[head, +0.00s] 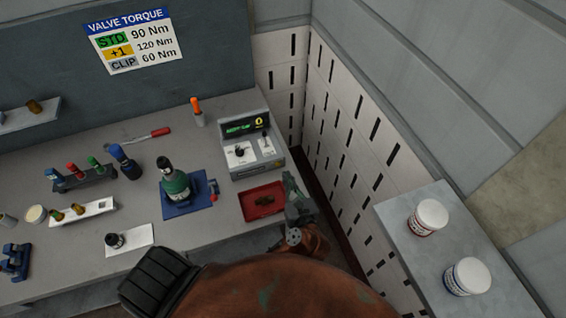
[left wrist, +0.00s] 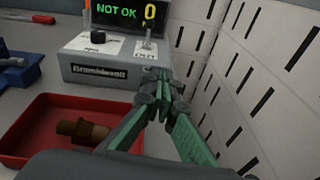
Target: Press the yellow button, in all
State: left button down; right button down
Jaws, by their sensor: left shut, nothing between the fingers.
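A grey tester box (head: 259,165) stands at the back right of the bench, with a black knob, a small switch and a tilted dark screen (left wrist: 122,13). In the left wrist view the screen reads NOT OK in green beside a yellow 0. I cannot make out a yellow button in either view; the yellow 0 is the only yellow mark on the box. My left gripper (head: 290,184) has green fingers and is shut and empty. In the left wrist view its fingertips (left wrist: 157,82) overlap the box's right front, apparently short of it. My right gripper is not in view.
A red tray (head: 250,213) holding a brown fitting (left wrist: 82,130) lies just in front of the box. A blue fixture (head: 202,200) with a green bottle-shaped valve (head: 176,184) stands to the left. A slotted white wall (head: 343,125) rises close on the right.

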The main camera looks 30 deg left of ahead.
aim_at(278, 165)
pick_arm(q)
jog(key=shift+s+d+f+n+g+h, duration=0.2)
jog(key=shift+d+f+n+g, duration=0.15)
jog(key=shift+f, duration=0.25)
jog(key=shift+s+d+f+n+g+h, duration=0.15)
jog(key=shift+d+f+n+g+h, duration=0.1)
jog(key=shift+d+f+g, duration=0.3)
jog(key=shift+s+a+f, duration=0.15)
jog(key=shift+f, duration=0.15)
jog(key=shift+a, duration=0.2)
jog(key=p+x, duration=0.1)
jog(key=x, duration=0.8)
jog(key=shift+w+a+f, duration=0.15)
jog(key=shift+w+a, duration=0.1)
jog(key=shift+a, duration=0.05)
